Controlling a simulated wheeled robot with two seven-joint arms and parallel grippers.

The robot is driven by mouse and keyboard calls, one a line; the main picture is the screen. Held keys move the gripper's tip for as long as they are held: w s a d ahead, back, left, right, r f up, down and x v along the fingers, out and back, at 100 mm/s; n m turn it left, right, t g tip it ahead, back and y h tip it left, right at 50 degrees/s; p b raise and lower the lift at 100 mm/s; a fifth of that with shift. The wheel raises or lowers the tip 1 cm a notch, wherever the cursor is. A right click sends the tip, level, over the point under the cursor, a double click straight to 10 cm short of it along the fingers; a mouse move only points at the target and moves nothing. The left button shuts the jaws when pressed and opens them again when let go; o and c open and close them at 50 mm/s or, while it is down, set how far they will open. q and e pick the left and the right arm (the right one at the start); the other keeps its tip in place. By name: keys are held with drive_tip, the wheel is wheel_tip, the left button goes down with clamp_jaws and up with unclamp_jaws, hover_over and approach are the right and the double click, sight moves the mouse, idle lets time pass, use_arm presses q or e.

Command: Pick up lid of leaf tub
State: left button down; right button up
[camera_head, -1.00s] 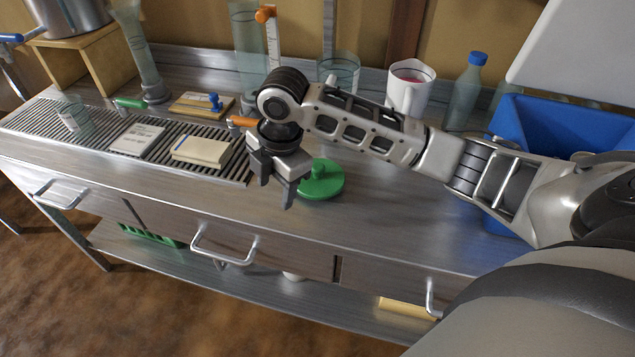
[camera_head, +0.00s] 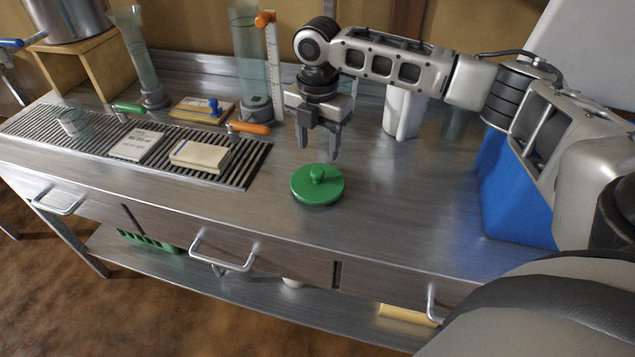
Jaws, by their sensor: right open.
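A round green lid (camera_head: 317,187) with a knob in its middle shows on the metal worktop, near the front edge. If a tub stands under it, I see almost nothing of it; the lid sits nearly level with the worktop. My right gripper (camera_head: 319,150) points down, open and empty, above and just behind the lid as seen from here, apart from it. My left gripper is not in view.
A slatted drain area (camera_head: 240,178) on the left holds a pale block (camera_head: 200,156) and a white-topped box (camera_head: 136,145). Behind stand a tall glass cylinder (camera_head: 247,60) and a white mug (camera_head: 402,112). A blue bin (camera_head: 515,195) is at right. The worktop right of the lid is clear.

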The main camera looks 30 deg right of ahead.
sight(317, 171)
drive_tip(key=shift+s+a+f, duration=0.15)
drive_tip(key=shift+f, duration=1.45)
drive_tip(key=shift+s+a+f, duration=0.1)
drive_tip(key=shift+s+f, duration=0.05)
drive_tip(key=shift+f, duration=1.4)
drive_tip(key=shift+c, duration=0.3)
drive_tip(key=c, duration=1)
